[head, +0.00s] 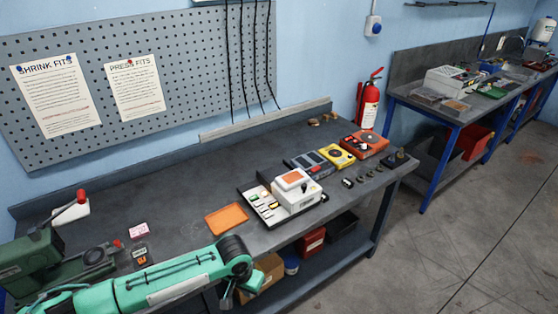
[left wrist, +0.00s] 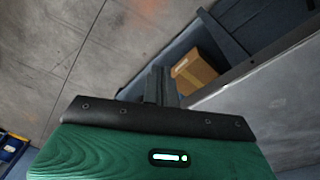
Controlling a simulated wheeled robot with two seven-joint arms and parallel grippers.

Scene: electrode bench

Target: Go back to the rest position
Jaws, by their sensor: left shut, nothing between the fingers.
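My left arm (head: 170,280) comes in from the lower left in the head view, in front of the bench's near edge, with its elbow-like joint (head: 235,252) beside the orange mat. In the left wrist view my left gripper (left wrist: 156,82) is shut and empty, its dark fingers together. It hangs off the bench, with floor and the lower shelf behind it. My right gripper is in neither view.
The bench (head: 170,190) carries an orange mat (head: 226,218), a white device (head: 297,190), a yellow unit (head: 337,155), a red unit (head: 365,144) and a green press (head: 35,265). A cardboard box (left wrist: 193,72) sits on the lower shelf. Open floor (head: 470,220) lies right.

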